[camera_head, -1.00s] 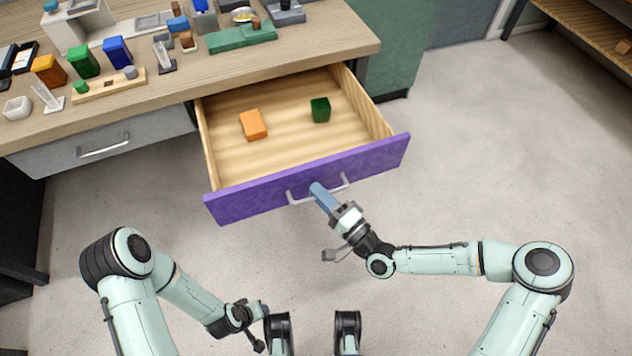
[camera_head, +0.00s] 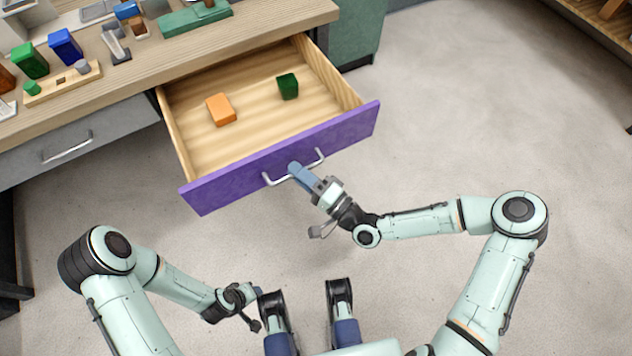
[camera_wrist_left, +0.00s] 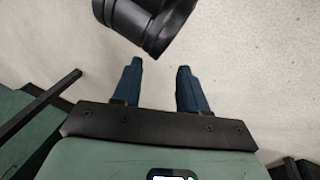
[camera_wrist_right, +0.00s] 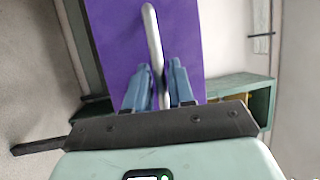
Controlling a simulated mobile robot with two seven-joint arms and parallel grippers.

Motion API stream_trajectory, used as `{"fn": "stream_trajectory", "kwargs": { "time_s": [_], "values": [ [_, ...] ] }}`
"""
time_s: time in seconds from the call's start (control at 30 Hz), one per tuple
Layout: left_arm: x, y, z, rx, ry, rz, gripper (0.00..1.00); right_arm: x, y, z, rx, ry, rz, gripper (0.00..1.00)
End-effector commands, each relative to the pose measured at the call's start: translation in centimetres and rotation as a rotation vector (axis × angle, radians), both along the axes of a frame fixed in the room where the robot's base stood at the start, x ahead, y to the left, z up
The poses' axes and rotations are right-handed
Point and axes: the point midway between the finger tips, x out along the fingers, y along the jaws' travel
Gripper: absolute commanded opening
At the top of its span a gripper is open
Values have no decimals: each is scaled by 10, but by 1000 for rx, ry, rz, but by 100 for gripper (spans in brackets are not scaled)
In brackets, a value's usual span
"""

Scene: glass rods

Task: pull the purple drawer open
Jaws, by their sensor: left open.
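The purple drawer (camera_head: 340,134) stands well open from under the wooden-topped desk. Its light wooden inside holds an orange block (camera_head: 221,110) and a dark green block (camera_head: 288,87). My right gripper (camera_head: 297,171) is at the silver bar handle (camera_head: 320,155) on the purple front. In the right wrist view the handle (camera_wrist_right: 150,30) runs between the blue fingers (camera_wrist_right: 160,85), which are close around it. My left gripper (camera_wrist_left: 159,64) is open and empty above the floor, away from the drawer; in the head view it is low at the left.
The desk top (camera_head: 250,28) carries several blocks and small parts. A closed grey drawer (camera_head: 75,140) with its own handle is to the left. A green cabinet (camera_head: 355,35) stands beyond the desk's right end. The floor (camera_head: 460,120) to the right is clear.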

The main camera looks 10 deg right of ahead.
Motion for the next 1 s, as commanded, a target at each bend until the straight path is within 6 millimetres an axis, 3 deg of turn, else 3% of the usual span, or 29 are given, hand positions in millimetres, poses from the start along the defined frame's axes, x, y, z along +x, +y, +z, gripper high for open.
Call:
{"fn": "stream_trajectory", "kwargs": {
  "time_s": [0.5,0.7,1.0],
  "values": [
    [-16,-8,12,-21,43,-18,43,-77,-68,-18,-1,3,-3,23],
    [-19,-10,14,-25,51,-21,43,-93,-80,-22,0,0,-2,23],
    [-20,-10,14,-26,52,-22,43,-95,-82,-23,1,-1,0,23]
  ]
}}
